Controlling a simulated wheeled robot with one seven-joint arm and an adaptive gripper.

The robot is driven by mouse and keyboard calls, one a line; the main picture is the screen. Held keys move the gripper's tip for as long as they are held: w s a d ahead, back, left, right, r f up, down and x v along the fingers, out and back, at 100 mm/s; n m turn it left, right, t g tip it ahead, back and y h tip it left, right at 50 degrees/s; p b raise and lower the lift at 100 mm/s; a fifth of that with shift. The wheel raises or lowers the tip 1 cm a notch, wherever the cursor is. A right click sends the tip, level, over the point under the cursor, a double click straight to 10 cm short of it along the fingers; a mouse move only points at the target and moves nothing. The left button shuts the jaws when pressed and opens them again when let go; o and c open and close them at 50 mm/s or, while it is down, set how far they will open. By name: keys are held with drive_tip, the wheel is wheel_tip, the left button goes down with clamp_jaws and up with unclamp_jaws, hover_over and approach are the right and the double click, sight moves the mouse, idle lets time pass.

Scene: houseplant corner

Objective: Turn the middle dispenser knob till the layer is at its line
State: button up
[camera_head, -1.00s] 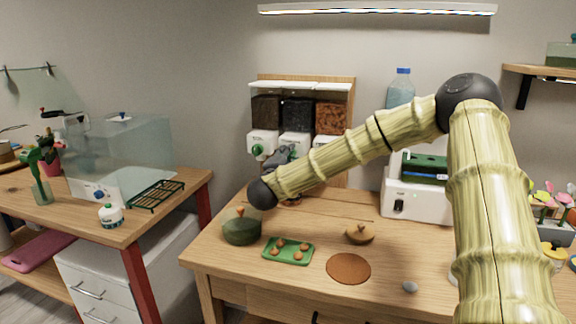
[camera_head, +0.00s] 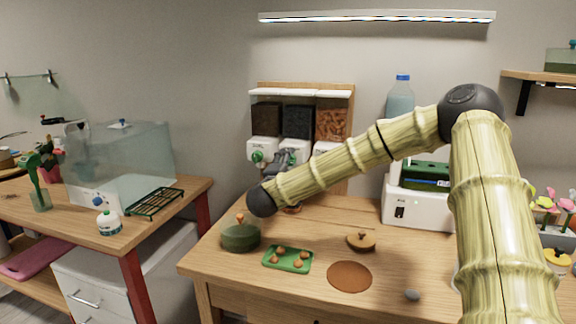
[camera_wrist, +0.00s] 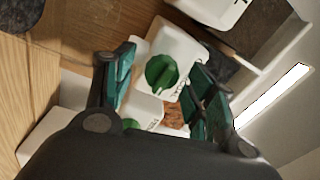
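The dispenser unit has three hoppers on a wooden back. The middle hopper (camera_head: 298,121) holds black material, the left one (camera_head: 266,118) dark brown, the right one (camera_head: 331,122) orange-brown. My gripper (camera_head: 282,158) is at the front of the middle dispenser and hides its knob in the head view. In the wrist view my gripper (camera_wrist: 164,64) is open, its green-padded fingers on either side of a green knob (camera_wrist: 161,73) on a white housing (camera_wrist: 181,47). I cannot tell whether they touch it. The left knob (camera_head: 257,157) is green. The layer and its line are not discernible.
A white appliance (camera_head: 418,210) is right. A glass tank (camera_head: 120,165) stands left.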

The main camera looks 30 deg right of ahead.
drive_tip(key=v, duration=1.2)
idle(0.5)
